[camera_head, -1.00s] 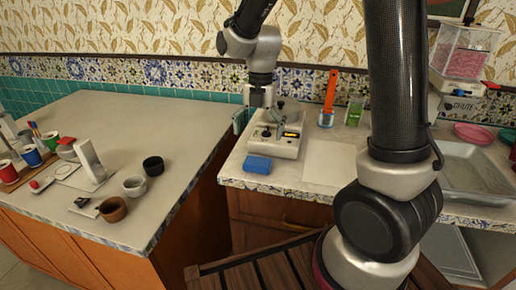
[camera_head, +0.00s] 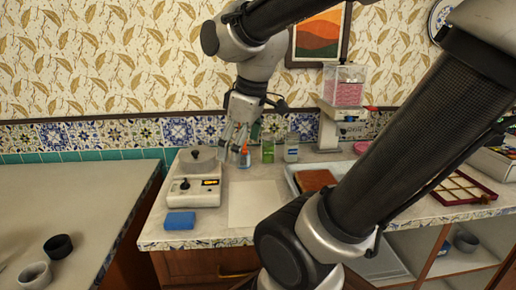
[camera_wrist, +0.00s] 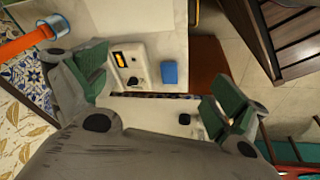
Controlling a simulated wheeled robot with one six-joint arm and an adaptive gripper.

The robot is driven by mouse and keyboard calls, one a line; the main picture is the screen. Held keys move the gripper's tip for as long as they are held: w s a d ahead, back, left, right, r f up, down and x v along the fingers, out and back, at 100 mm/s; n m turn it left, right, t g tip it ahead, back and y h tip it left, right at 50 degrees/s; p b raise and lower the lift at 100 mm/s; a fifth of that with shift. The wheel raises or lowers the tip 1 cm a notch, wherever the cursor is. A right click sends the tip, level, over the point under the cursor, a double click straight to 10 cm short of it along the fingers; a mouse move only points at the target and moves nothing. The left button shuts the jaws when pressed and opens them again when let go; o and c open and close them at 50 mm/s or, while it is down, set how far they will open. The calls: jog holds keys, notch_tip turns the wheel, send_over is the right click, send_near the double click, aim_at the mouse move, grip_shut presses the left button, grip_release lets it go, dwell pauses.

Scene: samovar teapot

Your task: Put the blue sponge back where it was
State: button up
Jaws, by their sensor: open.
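The blue sponge (camera_head: 180,221) lies flat on the counter's front left part, just in front of the white appliance (camera_head: 205,193) with a dial and a small display. The sponge also shows in the wrist view (camera_wrist: 169,72), beyond and between my fingers. My gripper (camera_head: 236,138) is open and empty. It points down above the back of the counter, behind and right of the sponge, and is not touching it. Its green-padded fingers are spread wide in the wrist view (camera_wrist: 163,98).
An orange-handled tool in a blue-banded holder (camera_head: 245,158) stands close by my gripper. A green glass (camera_head: 268,150) and a jar (camera_head: 291,150) are to its right. A pale board (camera_head: 256,204) lies right of the appliance. A gap separates the left counter (camera_head: 100,200), which holds cups.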

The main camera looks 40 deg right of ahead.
jog(key=s+m, duration=0.1)
jog(key=m, duration=0.1)
jog(key=s+d+m, duration=0.1)
jog(key=s+m, duration=0.1)
jog(key=s+d+m+t, duration=0.1)
jog(key=m, duration=0.1)
jog(key=shift+s+r, duration=0.15)
jog(key=shift+s, duration=0.15)
dwell(0.8)
